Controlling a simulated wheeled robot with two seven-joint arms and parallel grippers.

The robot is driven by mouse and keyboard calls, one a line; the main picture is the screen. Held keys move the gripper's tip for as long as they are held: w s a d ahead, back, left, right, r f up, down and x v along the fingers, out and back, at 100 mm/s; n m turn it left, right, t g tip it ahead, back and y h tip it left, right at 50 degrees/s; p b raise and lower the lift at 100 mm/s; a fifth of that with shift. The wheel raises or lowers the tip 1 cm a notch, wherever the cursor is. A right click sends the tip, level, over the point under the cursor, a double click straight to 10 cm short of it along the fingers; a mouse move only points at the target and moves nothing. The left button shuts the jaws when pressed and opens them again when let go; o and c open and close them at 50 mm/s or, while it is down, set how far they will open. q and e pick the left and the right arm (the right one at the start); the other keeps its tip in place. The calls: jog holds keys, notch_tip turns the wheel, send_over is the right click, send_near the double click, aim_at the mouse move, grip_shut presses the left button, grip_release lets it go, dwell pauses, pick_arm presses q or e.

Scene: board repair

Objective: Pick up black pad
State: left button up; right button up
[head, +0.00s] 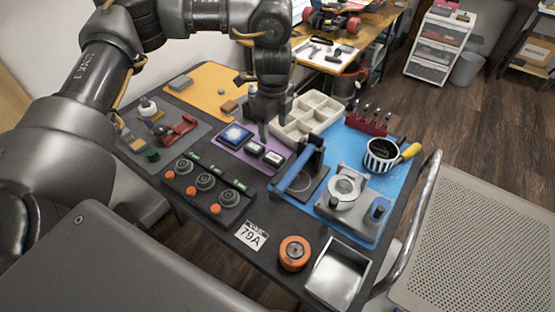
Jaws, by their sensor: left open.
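My left gripper (265,135) points down over the purple mat (228,147), its fingers apart with nothing seen between them. I cannot tell which one is the black pad. The fingers partly cover the space around them, and I cannot tell whether they touch either pad. My right gripper is not in view.
A cream compartment tray (304,117) stands close behind, and a blue-handled tool (299,169) stands close to the right. A knob panel (207,190) is in front. A striped cup (380,155) stands on the blue mat (343,142).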

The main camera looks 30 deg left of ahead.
pick_arm(q)
send_over(274, 157)
jog(key=f, duration=0.4)
jog(key=shift+a+f, duration=0.2)
jog(key=shift+f, duration=0.45)
jog(key=shift+d+f+p, duration=0.15)
jog(key=shift+f+p, duration=0.15)
jog(key=shift+f, duration=2.35)
jog(key=c, duration=1.1)
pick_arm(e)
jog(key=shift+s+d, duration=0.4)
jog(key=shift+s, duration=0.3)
